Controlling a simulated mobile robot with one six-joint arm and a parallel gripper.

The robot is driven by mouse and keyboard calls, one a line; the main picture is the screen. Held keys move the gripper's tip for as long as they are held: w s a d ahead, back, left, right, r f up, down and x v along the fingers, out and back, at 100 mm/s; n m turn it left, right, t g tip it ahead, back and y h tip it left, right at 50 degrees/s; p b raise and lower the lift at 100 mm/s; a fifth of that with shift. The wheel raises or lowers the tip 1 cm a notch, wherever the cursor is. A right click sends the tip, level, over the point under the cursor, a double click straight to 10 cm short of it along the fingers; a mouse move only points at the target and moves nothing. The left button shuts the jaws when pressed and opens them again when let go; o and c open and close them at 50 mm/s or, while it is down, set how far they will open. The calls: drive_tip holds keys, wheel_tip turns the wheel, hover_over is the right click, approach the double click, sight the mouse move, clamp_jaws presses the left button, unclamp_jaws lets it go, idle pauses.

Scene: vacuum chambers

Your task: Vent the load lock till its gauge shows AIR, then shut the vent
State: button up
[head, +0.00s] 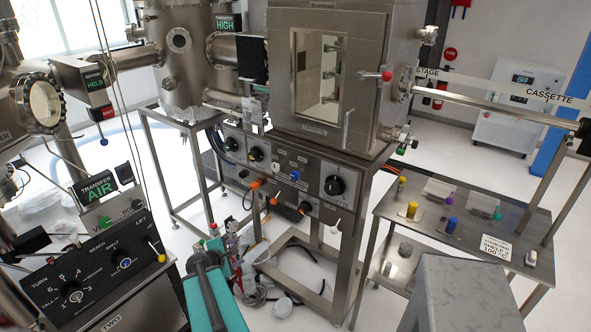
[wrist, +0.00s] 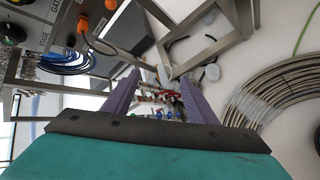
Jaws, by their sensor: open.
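A steel box chamber with a glass-windowed door (head: 322,75) stands at the centre in the head view; I cannot tell whether it is the load lock. One gauge display reads TRANSFER HIGH (head: 228,23); another reads TRANSFER AIR (head: 97,185). No display legibly named load lock shows. A green knob (head: 104,221) sits below the AIR display, its label too small to read surely. My gripper (wrist: 156,88) is open in the wrist view, its two purple fingers apart with nothing held. Small red and blue fittings (wrist: 163,97) show beyond them. In the head view my teal arm hides part of the floor.
A black panel with dials (head: 95,262) stands at the left. A control panel (head: 290,180) with knobs and orange plugs is below the box chamber. A steel shelf table (head: 480,220) with coloured pieces stands right. Hoses (wrist: 285,90) lie on the floor.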

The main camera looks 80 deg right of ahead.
drive_tip(key=s+d+r+n+h+p, duration=0.1)
drive_tip(key=s+d+r+p, duration=0.1)
drive_tip(key=s+d+r, duration=0.2)
drive_tip(key=s+d+r+n+h+p, duration=0.1)
drive_tip(key=s+d+r, duration=0.4)
drive_tip(key=r, duration=0.6)
drive_tip(key=s+d+r+n+g+h+p, duration=0.1)
drive_tip(key=s+d+r+h+p, duration=0.1)
drive_tip(key=r, duration=0.5)
drive_tip(key=s+d+p, duration=0.1)
drive_tip(key=s+d, duration=0.1)
drive_tip(key=d, duration=0.1)
drive_tip(key=shift+s+d+r, duration=0.2)
drive_tip(key=shift+s+d, duration=0.05)
drive_tip(key=shift+s, duration=0.1)
drive_tip(key=shift+w, duration=0.1)
drive_tip(key=shift+d+f+b, duration=0.15)
drive_tip(key=shift+b, duration=0.5)
